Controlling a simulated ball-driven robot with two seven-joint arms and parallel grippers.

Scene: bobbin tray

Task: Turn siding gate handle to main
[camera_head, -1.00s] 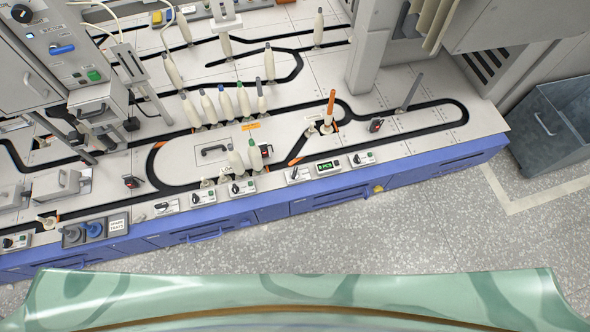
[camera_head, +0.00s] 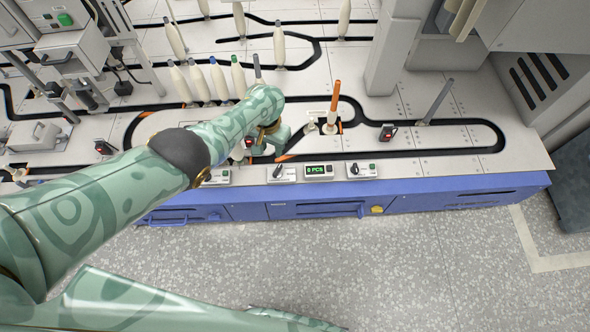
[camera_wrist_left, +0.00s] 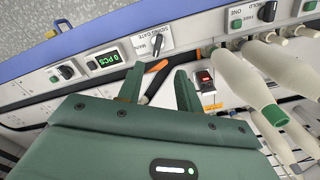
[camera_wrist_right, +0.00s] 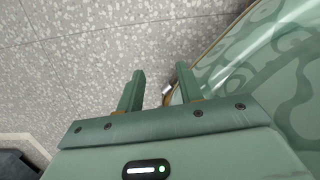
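The siding gate switch is a small pale box (camera_head: 282,173) on the bench's front edge in the head view, just left of the counter. In the left wrist view its label and black handle (camera_wrist_left: 157,43) show beyond my fingertips; which mark the handle points to is too small to tell. My left gripper (camera_head: 275,138) reaches over the track near the box. It is open and empty, with fingers (camera_wrist_left: 158,78) apart and not touching the handle. An orange gate piece (camera_wrist_left: 156,66) shows between the fingers. My right gripper (camera_wrist_right: 160,80) is open and empty above the floor.
A counter reading 0 PCS (camera_head: 318,170) and another switch box (camera_head: 362,169) stand right of the gate box. Pale bobbins (camera_head: 220,80) stand behind my left arm. Floor (camera_head: 420,265) in front is clear.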

